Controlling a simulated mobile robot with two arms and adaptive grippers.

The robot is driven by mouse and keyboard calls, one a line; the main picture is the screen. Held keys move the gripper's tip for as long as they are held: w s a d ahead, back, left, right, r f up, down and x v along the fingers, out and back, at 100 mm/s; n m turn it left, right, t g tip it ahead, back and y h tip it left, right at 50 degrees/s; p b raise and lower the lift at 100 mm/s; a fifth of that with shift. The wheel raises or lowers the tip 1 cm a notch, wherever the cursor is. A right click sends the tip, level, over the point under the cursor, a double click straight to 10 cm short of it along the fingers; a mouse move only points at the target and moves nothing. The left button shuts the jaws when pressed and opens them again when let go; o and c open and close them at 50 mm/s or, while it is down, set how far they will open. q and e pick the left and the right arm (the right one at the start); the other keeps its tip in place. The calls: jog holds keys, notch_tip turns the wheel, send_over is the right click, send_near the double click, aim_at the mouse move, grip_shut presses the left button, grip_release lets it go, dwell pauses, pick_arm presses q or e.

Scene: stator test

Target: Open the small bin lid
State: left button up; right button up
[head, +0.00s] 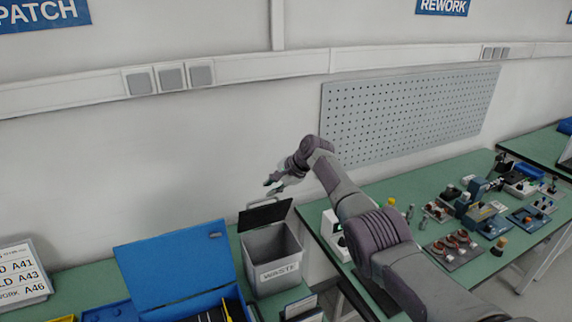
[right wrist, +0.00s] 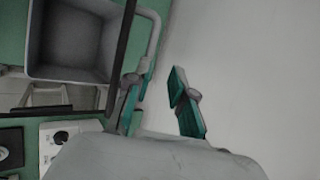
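The small grey bin (head: 272,262), labelled "WASTE", stands on the green bench in the head view. Its dark lid (head: 264,215) is raised and tilted back at the rear, so the bin's mouth is uncovered. In the right wrist view the bin (right wrist: 75,38) appears empty at the upper left, with the lid seen edge-on as a dark bar (right wrist: 125,35) beside it. My right gripper (head: 273,185) is above and behind the lid, apart from it in the head view. In the right wrist view its fingers (right wrist: 157,97) are spread with nothing between them. My left gripper is not in view.
A blue case (head: 172,262) with its lid up stands left of the bin. A bench on the right holds several fixtures and parts (head: 455,248). A pegboard (head: 410,112) hangs on the wall. The wall area left of my right gripper is clear.

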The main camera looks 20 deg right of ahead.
jog(key=s+d+r, duration=0.2)
jog(key=d+r, duration=0.1)
jog(key=r, duration=0.5)
jog(key=shift+s+d+p, duration=0.2)
jog(key=shift+d+p, duration=0.1)
jog(key=shift+p, duration=0.05)
dwell(0.5)
jog(key=shift+f, duration=0.1)
jog(key=v, duration=1.2)
jog(key=shift+w, duration=0.1)
